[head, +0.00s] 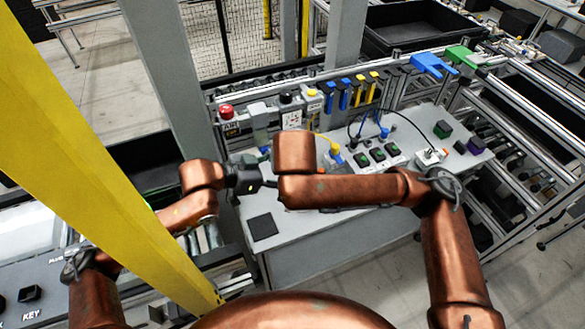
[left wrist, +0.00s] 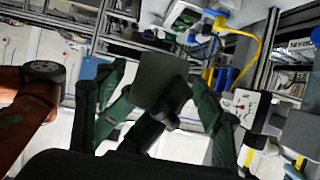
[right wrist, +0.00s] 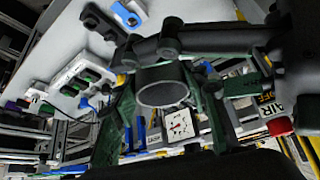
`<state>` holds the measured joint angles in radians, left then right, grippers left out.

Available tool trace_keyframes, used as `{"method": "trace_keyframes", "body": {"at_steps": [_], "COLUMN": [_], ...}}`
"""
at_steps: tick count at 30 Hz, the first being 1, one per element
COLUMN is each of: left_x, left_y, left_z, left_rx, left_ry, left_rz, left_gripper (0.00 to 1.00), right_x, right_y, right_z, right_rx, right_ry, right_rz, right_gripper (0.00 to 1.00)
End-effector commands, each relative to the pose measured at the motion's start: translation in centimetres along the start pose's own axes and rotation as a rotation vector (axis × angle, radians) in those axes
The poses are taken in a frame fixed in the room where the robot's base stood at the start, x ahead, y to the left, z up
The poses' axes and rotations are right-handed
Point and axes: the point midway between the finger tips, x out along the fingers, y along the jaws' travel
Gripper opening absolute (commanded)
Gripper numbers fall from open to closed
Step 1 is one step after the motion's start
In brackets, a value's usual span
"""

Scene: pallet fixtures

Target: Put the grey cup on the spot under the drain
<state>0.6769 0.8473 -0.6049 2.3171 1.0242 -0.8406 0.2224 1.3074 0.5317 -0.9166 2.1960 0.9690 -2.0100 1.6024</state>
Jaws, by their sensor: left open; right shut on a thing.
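The grey cup (right wrist: 150,74) shows in the right wrist view with its round rim facing the camera. It sits between the fingers of my right gripper (right wrist: 161,90), which is shut on it. In the left wrist view a grey block-like shape (left wrist: 160,78), probably the cup, lies between the spread fingers of my left gripper (left wrist: 158,88). My left gripper is open, close to my right one; I cannot tell whether it touches the cup. The cup is not clear in the head view. A black square (head: 262,227) lies on the grey table.
The grey table (head: 320,222) has bare room near its front edge. A panel with a red button (head: 226,111), a gauge (head: 291,119) and blue and yellow pieces (head: 358,90) stands behind. A yellow post (head: 100,150) crosses the left side.

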Motion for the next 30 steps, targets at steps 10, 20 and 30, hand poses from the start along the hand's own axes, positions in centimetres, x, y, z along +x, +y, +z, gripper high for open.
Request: {"method": "trace_keyframes", "body": {"at_steps": [10,20,30], "left_x": [0.26,0.23,0.23], "left_y": [0.00,-0.01,0.01], "left_z": [0.01,0.00,0.00], "left_rx": [0.000,0.000,0.000], "left_ry": [0.000,0.000,0.000], "left_rz": [0.000,0.000,0.000], "left_gripper": [0.61,0.38,0.17], "right_x": [-0.02,-0.01,-0.01], "right_y": [-0.01,-0.01,-0.01], "right_z": [-0.01,-0.01,-0.02], "right_rx": [0.000,0.000,0.001], "right_ry": [0.000,0.000,0.000], "right_rz": [0.000,0.000,0.000], "right_gripper": [0.18,0.18,0.18]}}
